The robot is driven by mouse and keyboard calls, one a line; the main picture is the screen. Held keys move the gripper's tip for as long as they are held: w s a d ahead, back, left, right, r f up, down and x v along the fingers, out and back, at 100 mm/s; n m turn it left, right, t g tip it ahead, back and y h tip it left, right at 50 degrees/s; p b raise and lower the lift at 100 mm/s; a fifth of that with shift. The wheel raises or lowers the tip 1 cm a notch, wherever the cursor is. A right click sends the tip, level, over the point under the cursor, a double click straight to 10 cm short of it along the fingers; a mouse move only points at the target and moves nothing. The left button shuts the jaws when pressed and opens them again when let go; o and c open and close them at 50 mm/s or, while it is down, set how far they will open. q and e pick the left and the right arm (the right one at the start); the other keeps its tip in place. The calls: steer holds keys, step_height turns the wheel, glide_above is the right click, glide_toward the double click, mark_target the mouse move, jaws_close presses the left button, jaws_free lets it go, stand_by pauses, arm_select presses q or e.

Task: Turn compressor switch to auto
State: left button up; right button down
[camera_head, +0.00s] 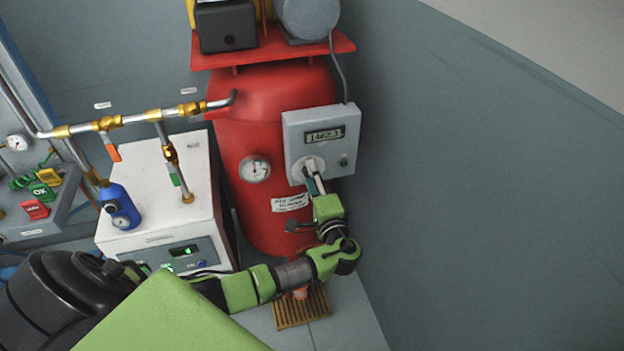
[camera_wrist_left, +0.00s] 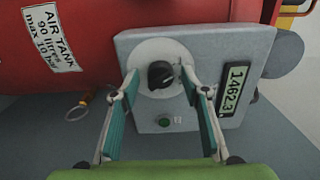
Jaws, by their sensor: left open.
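The compressor's grey control box (camera_head: 303,128) is fixed to the front of the red air tank (camera_head: 262,120). Its switch is a black rotary knob (camera_wrist_left: 160,75) on a round pale plate (camera_wrist_left: 150,54), seen clearly in the left wrist view. My left gripper (camera_head: 312,173) is in front of the plate, open. In the left wrist view its fingers (camera_wrist_left: 158,83) stand one on each side of the knob, with visible gaps. Whether the tips reach the knob's depth is hard to tell. In the head view the fingers hide the knob. My right gripper is not seen.
The box has a display (camera_head: 325,135) reading 1462.3 and a green button (camera_wrist_left: 164,122). A pressure gauge (camera_head: 255,169) and a label (camera_head: 290,202) are on the tank. A white unit (camera_head: 165,185) with pipes stands left. Right of the box is bare wall.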

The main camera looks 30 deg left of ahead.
arm_select(q)
steer(key=c, duration=1.1)
steer(key=shift+m+p, duration=2.8)
steer(key=shift+m, duration=3.1)
